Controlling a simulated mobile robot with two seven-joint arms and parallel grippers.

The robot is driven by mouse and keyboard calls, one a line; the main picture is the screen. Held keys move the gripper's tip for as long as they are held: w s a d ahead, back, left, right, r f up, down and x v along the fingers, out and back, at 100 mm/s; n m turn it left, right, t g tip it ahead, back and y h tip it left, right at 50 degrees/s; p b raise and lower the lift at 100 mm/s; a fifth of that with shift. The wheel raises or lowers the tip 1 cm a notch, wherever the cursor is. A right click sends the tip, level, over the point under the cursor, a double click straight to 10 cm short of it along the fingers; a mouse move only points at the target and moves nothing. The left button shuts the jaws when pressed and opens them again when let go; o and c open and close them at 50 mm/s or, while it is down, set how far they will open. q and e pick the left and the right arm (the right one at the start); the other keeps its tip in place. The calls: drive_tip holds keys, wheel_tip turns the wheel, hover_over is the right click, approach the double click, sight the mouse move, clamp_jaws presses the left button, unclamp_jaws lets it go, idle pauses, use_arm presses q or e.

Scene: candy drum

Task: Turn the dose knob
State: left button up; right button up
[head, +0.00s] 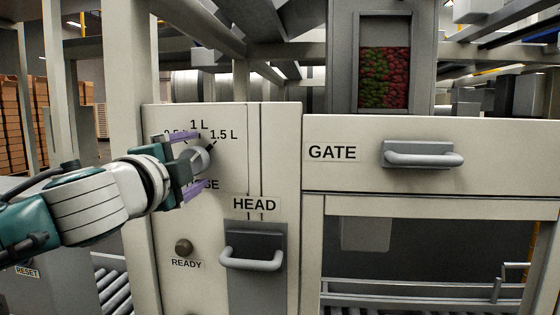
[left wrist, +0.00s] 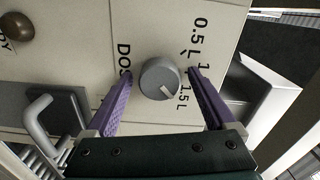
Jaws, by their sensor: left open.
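The dose knob (head: 203,158) is a round grey knob on the cream panel, below a scale reading 0.5 L, 1 L and 1.5 L. In the left wrist view the knob (left wrist: 158,76) has a pale mark on the side towards the 1.5 L label (left wrist: 185,97); its exact setting is hard to tell. My left gripper (head: 201,162) is open, with its purple fingers on either side of the knob. The left wrist view shows a gap between each finger and the knob. The gripper partly covers the DOSE and 0.5 L labels in the head view. My right gripper is not in view.
Below the knob are a brown READY button (head: 183,247) and the HEAD handle (head: 252,258). The GATE handle (head: 421,156) sticks out to the right. A window (head: 384,78) above shows red and green candies. A RESET label (head: 27,272) is at the far left.

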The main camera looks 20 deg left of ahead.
use_arm(q)
drive_tip(key=b+v, duration=0.2)
drive_tip(key=v, duration=0.8)
drive_tip(key=shift+b, duration=0.4)
drive_tip(key=shift+w+f, duration=0.1)
drive_tip(key=s+d+f+n+g+h, duration=0.1)
drive_tip(key=s+d+f+n+g, duration=0.4)
drive_tip(key=s+f, duration=0.45)
drive_tip(key=s+d+f+n+g+h, duration=0.15)
drive_tip(key=s+f+n+g, duration=0.4)
drive_tip(key=f, duration=0.65)
drive_tip(key=s+d+f+g+h, duration=0.15)
drive_tip(key=s+d+g, duration=0.3)
drive_tip(key=s, duration=0.45)
wheel_tip(320, 180, up, 23)
drive_tip(key=t+p, duration=0.1)
drive_tip(key=p, duration=2.2)
drive_tip(key=shift+w+d+n+p, duration=0.2)
drive_tip(key=shift+n+p, duration=0.15)
drive_tip(key=shift+p, duration=0.05)
